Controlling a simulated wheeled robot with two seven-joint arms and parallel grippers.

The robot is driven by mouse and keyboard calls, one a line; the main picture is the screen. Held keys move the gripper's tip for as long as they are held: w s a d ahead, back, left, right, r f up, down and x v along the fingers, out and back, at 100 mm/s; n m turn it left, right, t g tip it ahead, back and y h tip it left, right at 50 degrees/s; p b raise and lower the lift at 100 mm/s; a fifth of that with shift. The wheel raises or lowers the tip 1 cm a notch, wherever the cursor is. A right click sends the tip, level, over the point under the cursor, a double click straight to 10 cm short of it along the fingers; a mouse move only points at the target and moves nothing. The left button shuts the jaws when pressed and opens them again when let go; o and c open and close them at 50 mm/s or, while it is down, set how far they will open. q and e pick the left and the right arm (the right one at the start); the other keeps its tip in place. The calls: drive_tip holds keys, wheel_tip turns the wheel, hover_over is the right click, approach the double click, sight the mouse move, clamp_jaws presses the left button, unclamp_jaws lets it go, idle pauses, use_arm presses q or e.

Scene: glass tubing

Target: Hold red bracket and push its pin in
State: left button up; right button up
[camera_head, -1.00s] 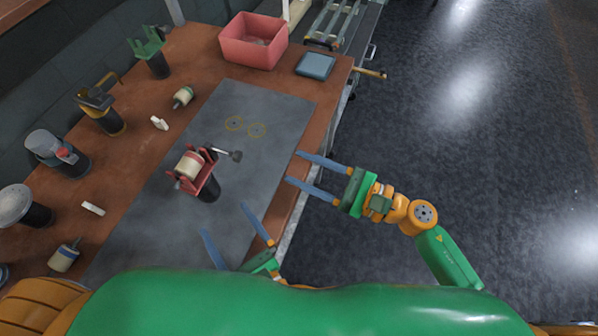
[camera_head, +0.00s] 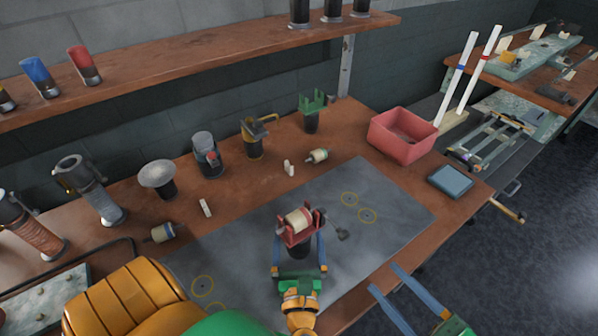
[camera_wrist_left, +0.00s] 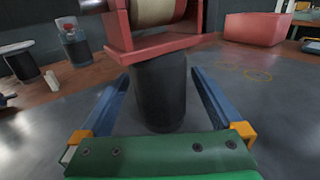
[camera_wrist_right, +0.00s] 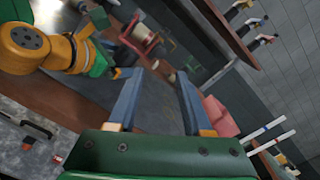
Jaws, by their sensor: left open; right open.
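The red bracket (camera_head: 299,232) stands upright on a black cylindrical base on the grey mat, with a cream roller (camera_head: 297,219) between its cheeks. A pin with a dark knob (camera_head: 342,234) sticks out on its right side. My left gripper (camera_head: 299,254) is open, with its blue fingers either side of the black base. In the left wrist view the black base (camera_wrist_left: 160,92) stands between the open fingers, with gaps visible. My right gripper (camera_head: 389,282) is open and empty at the front right, near the table edge. The bracket also shows in the right wrist view (camera_wrist_right: 141,36).
A red bin (camera_head: 402,137) and a blue-grey tray (camera_head: 451,181) stand at the right. A green bracket (camera_head: 312,110), a spare roller (camera_head: 317,156) and several other fixtures line the back. The grey mat (camera_head: 395,200) is clear right of the bracket.

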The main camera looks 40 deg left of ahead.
use_arm(q)
clamp_jaws()
use_arm(e)
clamp_jaws()
drive_tip(key=s+d+f+m+y, duration=0.1)
drive_tip(key=d+f+m+y, duration=0.1)
drive_tip(key=d+m, duration=0.3)
drive_tip(key=shift+d+f+m, duration=0.25)
drive_tip(key=shift+f+m, duration=0.4)
drive_tip(key=shift+m, duration=0.35)
